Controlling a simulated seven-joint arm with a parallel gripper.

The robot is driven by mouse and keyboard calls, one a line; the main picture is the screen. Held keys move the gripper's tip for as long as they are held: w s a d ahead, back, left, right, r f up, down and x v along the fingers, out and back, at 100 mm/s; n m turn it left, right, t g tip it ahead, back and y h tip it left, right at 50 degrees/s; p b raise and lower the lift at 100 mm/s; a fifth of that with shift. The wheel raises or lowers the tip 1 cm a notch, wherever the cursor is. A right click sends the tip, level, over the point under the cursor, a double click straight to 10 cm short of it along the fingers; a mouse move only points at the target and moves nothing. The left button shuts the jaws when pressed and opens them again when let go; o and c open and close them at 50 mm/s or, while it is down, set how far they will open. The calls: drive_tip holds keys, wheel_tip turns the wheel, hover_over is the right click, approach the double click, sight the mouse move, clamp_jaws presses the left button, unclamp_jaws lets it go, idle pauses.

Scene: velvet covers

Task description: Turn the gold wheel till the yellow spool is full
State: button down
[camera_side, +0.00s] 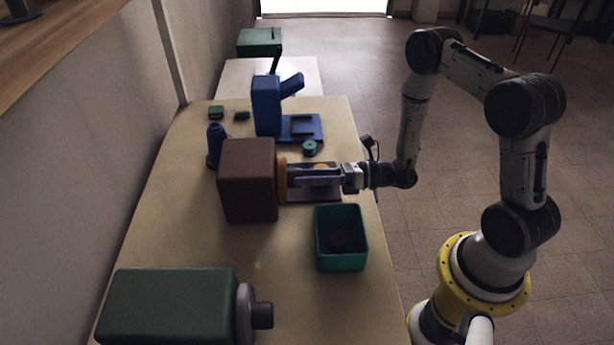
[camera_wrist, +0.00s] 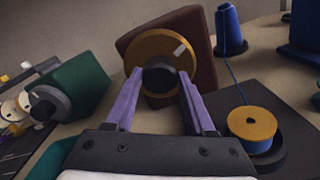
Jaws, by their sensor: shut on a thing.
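The gold wheel (camera_wrist: 150,48) is mounted on the face of a brown box (camera_wrist: 198,42) and has a dark round hub (camera_wrist: 160,78) and a pale mark at its upper right. In the side view the wheel (camera_side: 282,179) shows edge-on. My gripper (camera_wrist: 160,84) is shut on the hub, one purple finger on each side; in the side view my gripper (camera_side: 291,180) reaches the wheel from the right. The yellow spool (camera_wrist: 252,122) stands upright on a dark round base at lower right. A blue thread runs to it from a blue cone (camera_wrist: 230,30).
A teal open bin (camera_side: 341,264) stands in front of the wheel, near the table's right edge. A green box with a grey wheel (camera_side: 170,302) is at the near left. A blue stand (camera_side: 267,105) is behind. The table's middle front is clear.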

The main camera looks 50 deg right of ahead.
drive_tip(key=m, duration=0.3)
drive_tip(key=shift+f+m, duration=0.1)
drive_tip(key=shift+m, duration=2.2)
drive_tip(key=shift+c, duration=1.3)
unclamp_jaws()
drive_tip(key=shift+d, duration=0.1)
drive_tip(key=v, duration=1.3)
drive_tip(key=shift+s+d, duration=0.25)
drive_tip(key=shift+s, duration=0.05)
